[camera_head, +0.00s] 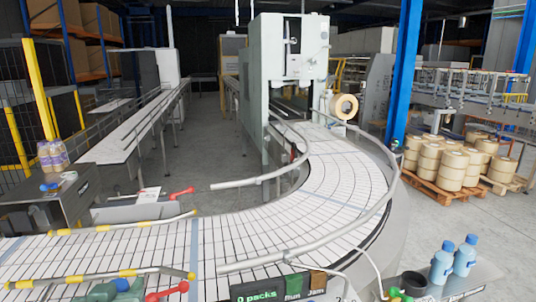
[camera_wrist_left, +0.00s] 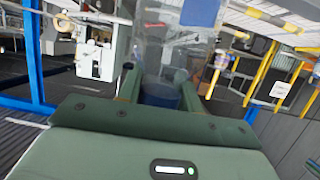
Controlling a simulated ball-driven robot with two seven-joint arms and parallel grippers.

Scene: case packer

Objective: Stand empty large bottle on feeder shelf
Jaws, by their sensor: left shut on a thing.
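In the left wrist view my left gripper (camera_wrist_left: 160,88) is shut on a clear, see-through large bottle (camera_wrist_left: 165,45), its two green fingers on either side. A dark blue patch shows low between the fingers and another blue patch shows near the top of the picture. The bottle's ends are hard to make out. In the head view only a green part of my left gripper (camera_head: 112,290) shows at the bottom left edge, and the held bottle cannot be made out there. My right gripper is not in view. I cannot tell which surface is the feeder shelf.
A curved white conveyor (camera_head: 330,185) with metal guide rails fills the middle. Two blue bottles (camera_head: 441,264) stand on a grey surface (camera_head: 490,278) at lower right. A bottle pack (camera_head: 53,155) stands on a machine at left. Red-ended levers (camera_head: 182,192) jut over the conveyor's left side.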

